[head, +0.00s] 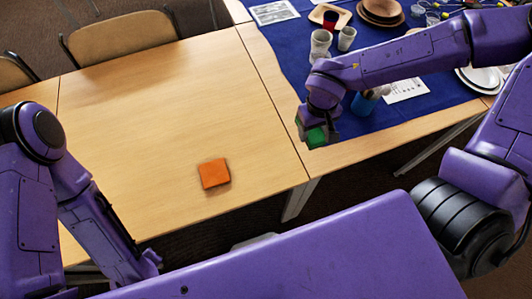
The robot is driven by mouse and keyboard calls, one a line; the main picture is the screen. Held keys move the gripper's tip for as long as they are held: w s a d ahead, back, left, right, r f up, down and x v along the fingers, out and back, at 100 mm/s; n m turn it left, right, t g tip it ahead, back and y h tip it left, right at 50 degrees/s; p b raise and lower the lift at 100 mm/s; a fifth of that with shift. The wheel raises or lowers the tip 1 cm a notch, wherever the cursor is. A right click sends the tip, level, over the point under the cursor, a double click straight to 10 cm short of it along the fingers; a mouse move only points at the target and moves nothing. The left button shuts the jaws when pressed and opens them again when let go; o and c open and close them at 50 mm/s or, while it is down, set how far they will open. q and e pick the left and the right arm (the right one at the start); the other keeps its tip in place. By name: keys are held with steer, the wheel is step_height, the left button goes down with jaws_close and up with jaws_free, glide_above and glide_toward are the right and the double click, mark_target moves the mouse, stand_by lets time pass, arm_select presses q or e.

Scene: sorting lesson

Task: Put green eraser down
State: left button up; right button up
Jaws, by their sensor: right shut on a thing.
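The green eraser (315,137) is in my right gripper (318,128), at the lower end of my purple right arm. The gripper is shut on it and hides part of it. The eraser appears over the right table, near its left and front edges. I cannot tell from this view how high it is above the surface. My left arm comes in at the lower left, and its gripper cannot be made out clearly.
An orange block (214,173) lies on the wooden table (150,110), which is otherwise bare. A blue cloth (285,40) at the right holds cups (320,42), wooden bowls (381,10), white plates (482,80) and a blue cup (364,103). Chairs (122,38) stand behind.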

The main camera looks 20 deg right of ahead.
mark_target(320, 142)
steer(key=s+r, duration=0.2)
steer(key=s, duration=0.1)
steer(key=shift+s+d+r, duration=0.1)
steer(key=shift+s+r, duration=0.05)
steer(key=shift+s, duration=0.15)
steer(key=w+a+f, duration=0.1)
steer(key=a+f, duration=0.3)
steer(key=w+a+f+b, duration=0.1)
steer(key=w+a+f, duration=0.1)
steer(key=a+f, duration=0.2)
steer(key=w+a+f+b, duration=0.1)
steer(key=a+f, duration=0.3)
steer(key=a, duration=0.1)
steer(key=shift+w+a+f, duration=0.15)
steer(key=shift+w+f, duration=0.05)
steer(key=shift+f, duration=0.3)
steer(key=shift+f, duration=0.15)
steer(key=o, duration=0.9)
steer(key=shift+o, duration=0.2)
